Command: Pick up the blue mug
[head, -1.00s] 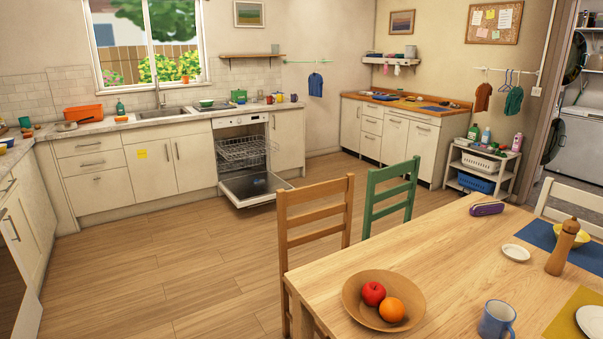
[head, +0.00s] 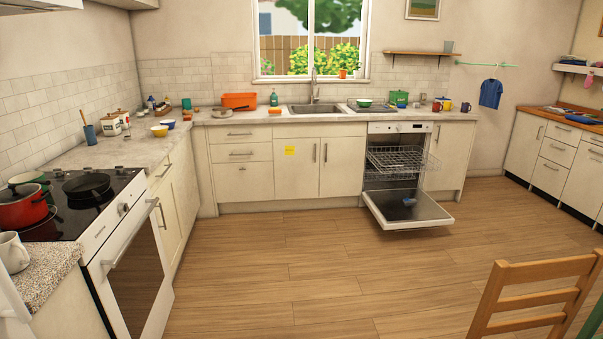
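A small blue mug (head: 466,107) stands on the far counter above the right side of the dishwasher. It is beside a yellow mug (head: 447,104) and a red mug (head: 437,106). It is small in the picture, so its handle is hard to make out. The larger blue mug seen earlier on the wooden table is out of view now. Neither of my grippers shows.
The dishwasher door (head: 408,209) hangs open over the floor, its rack (head: 403,160) pulled out. A stove (head: 105,215) with a red pot (head: 22,206) stands at left. A wooden chair (head: 535,290) is at lower right. The middle floor (head: 300,270) is clear.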

